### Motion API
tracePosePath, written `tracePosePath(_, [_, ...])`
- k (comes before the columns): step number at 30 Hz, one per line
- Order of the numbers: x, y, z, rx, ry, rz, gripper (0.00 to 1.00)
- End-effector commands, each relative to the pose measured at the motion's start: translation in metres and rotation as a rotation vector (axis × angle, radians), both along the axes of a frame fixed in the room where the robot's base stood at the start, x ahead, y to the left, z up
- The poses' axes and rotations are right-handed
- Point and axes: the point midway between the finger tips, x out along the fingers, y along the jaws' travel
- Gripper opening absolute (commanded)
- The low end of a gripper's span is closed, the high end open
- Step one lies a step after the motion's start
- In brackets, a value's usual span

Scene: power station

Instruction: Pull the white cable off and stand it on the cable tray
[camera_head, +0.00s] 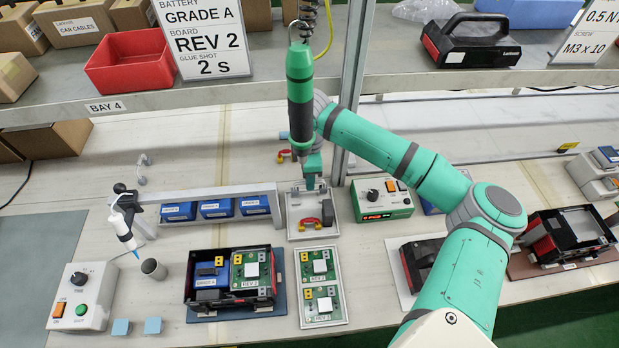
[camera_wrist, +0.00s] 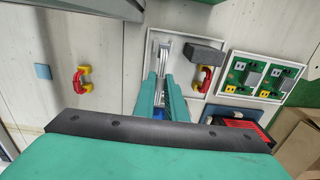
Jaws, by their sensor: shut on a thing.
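My gripper (camera_head: 312,182) points down over the far end of the light grey cable tray (camera_head: 292,229). In the wrist view, my gripper (camera_wrist: 160,78) has its fingers close together around a pale strip, which appears to be the white cable (camera_wrist: 160,48). The strip shows over the bare end of the tray (camera_wrist: 184,98). The fingers hide part of it, and I cannot tell whether it touches the tray floor. A red cable with yellow ends (camera_head: 327,213) stands in the near part of the tray, beside a dark block (camera_wrist: 205,53).
Another red cable (camera_wrist: 82,80) lies on the table beyond the tray. A board tray (camera_head: 346,296) is directly in front of the cable tray. A grey rail with blue batteries (camera_head: 216,208) is to the left, and a green-fronted box (camera_head: 384,199) to the right.

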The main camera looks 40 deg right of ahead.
Motion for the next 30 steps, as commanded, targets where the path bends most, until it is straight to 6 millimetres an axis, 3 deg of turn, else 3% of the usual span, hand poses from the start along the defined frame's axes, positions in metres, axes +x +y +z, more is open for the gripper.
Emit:
tracePosePath(11, [0.0, 0.0, -0.002, 0.0, 0.0, 0.0, 0.0])
tracePosePath(30, [0.0, 0.0, -0.023, 0.001, 0.001, 0.0, 0.0])
